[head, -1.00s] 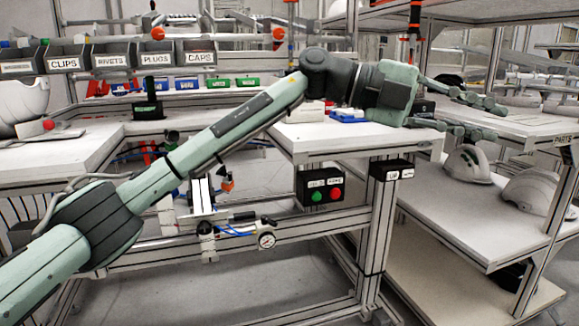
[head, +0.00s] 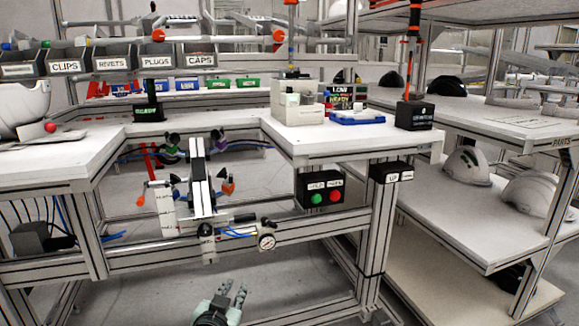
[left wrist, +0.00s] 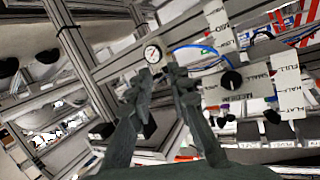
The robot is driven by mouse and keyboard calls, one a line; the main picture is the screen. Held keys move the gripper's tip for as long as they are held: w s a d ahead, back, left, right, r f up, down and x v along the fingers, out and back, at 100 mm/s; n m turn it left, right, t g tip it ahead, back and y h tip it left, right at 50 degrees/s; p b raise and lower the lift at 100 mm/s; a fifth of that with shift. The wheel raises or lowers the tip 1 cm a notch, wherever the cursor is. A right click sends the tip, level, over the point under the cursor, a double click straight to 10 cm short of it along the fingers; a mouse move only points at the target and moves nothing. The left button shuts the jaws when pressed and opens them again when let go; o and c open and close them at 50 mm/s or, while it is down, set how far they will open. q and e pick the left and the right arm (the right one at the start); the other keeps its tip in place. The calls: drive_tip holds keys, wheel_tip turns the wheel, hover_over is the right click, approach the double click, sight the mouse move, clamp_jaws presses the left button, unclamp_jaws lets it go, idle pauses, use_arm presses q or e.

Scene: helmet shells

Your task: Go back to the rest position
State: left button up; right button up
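My left gripper (head: 235,291) is low at the bottom of the head view, in front of the bench, with its fingers pointing up the picture. Its two fingers are apart with nothing between them. In the left wrist view, the same gripper (left wrist: 157,82) shows a gap between its fingertips, with the bench frame and gauge behind. The rest of the left arm is out of the head view. My right gripper is in neither view.
A white workbench (head: 350,138) with a frame, a gauge (head: 267,242) and a button box (head: 321,189) stands ahead. At right, a parts shelf (head: 440,215) holds white helmet shells (head: 467,166). The floor (head: 150,300) around the gripper looks clear.

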use_arm(q)
drive_tip(key=s+a+f+n+g+y, duration=0.15)
drive_tip(key=s+a+f+g, duration=0.5)
drive_tip(key=s+f, duration=0.7)
drive_tip(key=s+a+f+g, duration=0.2)
drive_tip(key=s+a+f, duration=0.2)
drive_tip(key=s, duration=0.5)
drive_tip(key=s+a+f+g+y, duration=0.1)
drive_tip(key=s+a+f+g, duration=0.2)
drive_tip(key=s, duration=0.7)
wheel_tip(320, 180, down, 2)
drive_tip(key=shift+s+a, duration=0.3)
drive_tip(key=shift+a, duration=0.1)
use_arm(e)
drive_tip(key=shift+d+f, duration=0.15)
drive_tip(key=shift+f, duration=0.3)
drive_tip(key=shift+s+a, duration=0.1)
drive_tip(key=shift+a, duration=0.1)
use_arm(q)
drive_tip(key=shift+r, duration=0.1)
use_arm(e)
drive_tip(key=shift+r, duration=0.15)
